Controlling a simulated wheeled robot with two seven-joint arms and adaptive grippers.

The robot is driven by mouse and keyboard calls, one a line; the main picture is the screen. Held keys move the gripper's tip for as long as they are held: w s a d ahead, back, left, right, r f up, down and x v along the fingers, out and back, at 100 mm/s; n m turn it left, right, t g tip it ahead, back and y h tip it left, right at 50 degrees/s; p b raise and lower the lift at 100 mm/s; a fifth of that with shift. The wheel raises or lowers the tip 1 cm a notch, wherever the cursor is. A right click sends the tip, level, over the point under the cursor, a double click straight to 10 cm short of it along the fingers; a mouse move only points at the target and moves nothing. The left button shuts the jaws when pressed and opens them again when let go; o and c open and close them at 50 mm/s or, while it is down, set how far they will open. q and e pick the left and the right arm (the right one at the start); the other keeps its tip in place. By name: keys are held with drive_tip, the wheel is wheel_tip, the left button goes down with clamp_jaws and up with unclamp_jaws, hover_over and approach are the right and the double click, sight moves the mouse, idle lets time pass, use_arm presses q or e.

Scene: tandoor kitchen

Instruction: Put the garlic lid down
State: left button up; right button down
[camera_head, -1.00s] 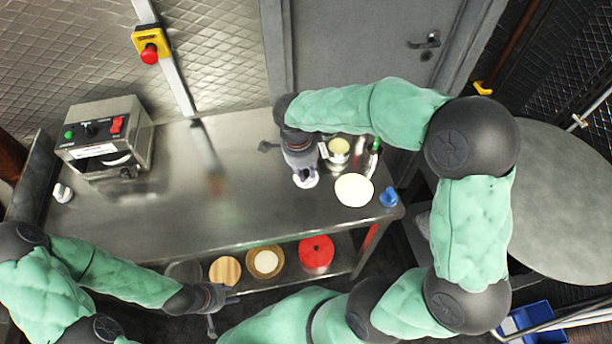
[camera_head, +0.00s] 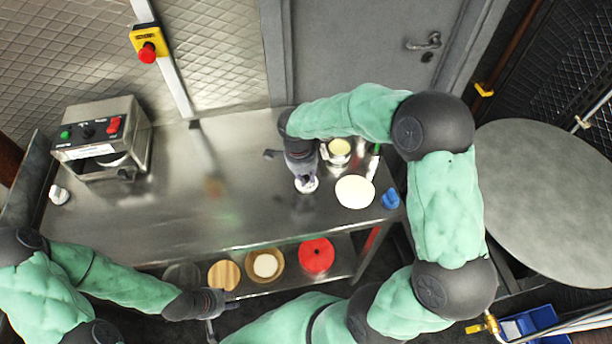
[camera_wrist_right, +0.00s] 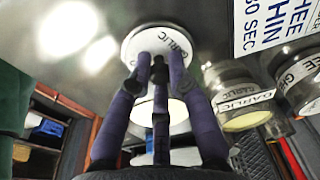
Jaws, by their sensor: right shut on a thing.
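The garlic lid is a white disc labelled GARLIC (camera_wrist_right: 160,42) in the right wrist view, with my right gripper's fingers (camera_wrist_right: 158,68) closed at its middle. In the head view my right gripper (camera_head: 303,176) points down over the steel table, and only part of the lid (camera_head: 307,185) shows below it. I cannot tell whether the lid touches the table. The open garlic jar (camera_wrist_right: 243,98), with pale contents, stands beside the lid; it also shows in the head view (camera_head: 340,147). My left gripper (camera_head: 216,301) is low at the table's front edge, with its fingers unclear.
A white round disc (camera_head: 355,191) and a blue object (camera_head: 390,199) lie at the table's right end. A control box (camera_head: 102,137) stands at the left. The steel table (camera_head: 170,215) is clear in the middle. Several round items, including a red one (camera_head: 316,256), sit on the lower shelf.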

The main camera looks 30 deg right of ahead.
drive_tip(key=shift+f, duration=0.1)
drive_tip(key=c, duration=1.6)
unclamp_jaws()
drive_tip(key=shift+f, duration=0.1)
drive_tip(key=o, duration=0.4)
drive_tip(key=shift+o, duration=0.2)
drive_tip(key=shift+r, duration=0.2)
wheel_tip(320, 180, up, 12)
drive_tip(key=a+p, duration=0.1)
drive_tip(key=p, duration=0.1)
drive_tip(key=shift+a, duration=0.25)
drive_tip(key=shift+w, duration=0.1)
drive_tip(key=shift+p, duration=0.3)
